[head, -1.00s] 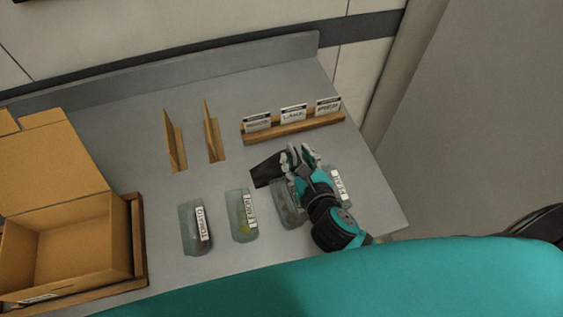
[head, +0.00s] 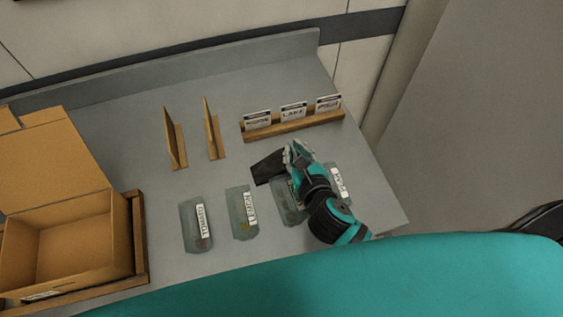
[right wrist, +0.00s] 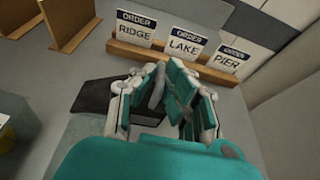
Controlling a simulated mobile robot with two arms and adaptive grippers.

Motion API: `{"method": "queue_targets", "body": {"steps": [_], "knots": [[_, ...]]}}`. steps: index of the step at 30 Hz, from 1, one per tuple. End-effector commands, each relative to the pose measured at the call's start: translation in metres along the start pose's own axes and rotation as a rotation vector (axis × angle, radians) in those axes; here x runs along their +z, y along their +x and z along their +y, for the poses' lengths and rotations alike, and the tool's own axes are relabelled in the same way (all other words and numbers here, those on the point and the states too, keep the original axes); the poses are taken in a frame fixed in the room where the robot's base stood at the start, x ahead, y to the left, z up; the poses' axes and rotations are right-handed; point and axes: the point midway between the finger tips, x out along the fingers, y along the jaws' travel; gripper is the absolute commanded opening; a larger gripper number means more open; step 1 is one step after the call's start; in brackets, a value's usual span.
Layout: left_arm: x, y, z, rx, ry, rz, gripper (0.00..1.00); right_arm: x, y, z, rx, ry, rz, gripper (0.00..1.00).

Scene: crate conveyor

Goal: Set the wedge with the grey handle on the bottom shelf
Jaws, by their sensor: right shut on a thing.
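The wedge is a dark, nearly black piece (head: 267,168) lying on the grey table among the bags; it also shows in the right wrist view (right wrist: 92,97). My right gripper (head: 291,152) is at its right end, with its fingers closed together. In the right wrist view the fingers (right wrist: 168,85) are shut around a narrow grey part, which looks like the handle; they hide most of it. The wedge appears at table level; any lift is too small to tell. No shelf shows in these frames. My left gripper is not in view.
Clear labelled bags (head: 243,213) lie along the front, one partly under my right arm. Behind stands a wooden rack (head: 290,126) with order cards RIDGE, LAKE and PIER. Two upright wooden pieces (head: 213,133) stand left of it. An open cardboard box (head: 80,240) is at the left.

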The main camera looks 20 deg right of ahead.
Motion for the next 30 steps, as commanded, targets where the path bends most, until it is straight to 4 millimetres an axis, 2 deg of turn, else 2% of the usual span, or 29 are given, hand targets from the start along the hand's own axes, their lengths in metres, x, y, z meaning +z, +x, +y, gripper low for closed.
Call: {"method": "queue_targets", "body": {"steps": [8, 11, 24, 30], "knots": [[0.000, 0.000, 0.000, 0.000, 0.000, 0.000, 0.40, 0.002, 0.000, 0.000, 0.000, 0.001, -0.003, 0.00], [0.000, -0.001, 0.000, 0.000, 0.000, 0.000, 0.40, 0.009, -0.002, 0.000, 0.001, 0.003, -0.006, 0.00], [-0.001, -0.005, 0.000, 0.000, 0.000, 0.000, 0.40, 0.083, -0.029, 0.000, 0.000, 0.003, -0.007, 0.00], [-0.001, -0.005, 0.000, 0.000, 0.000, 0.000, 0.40, 0.096, -0.034, 0.000, 0.000, 0.002, -0.005, 0.00]]}}
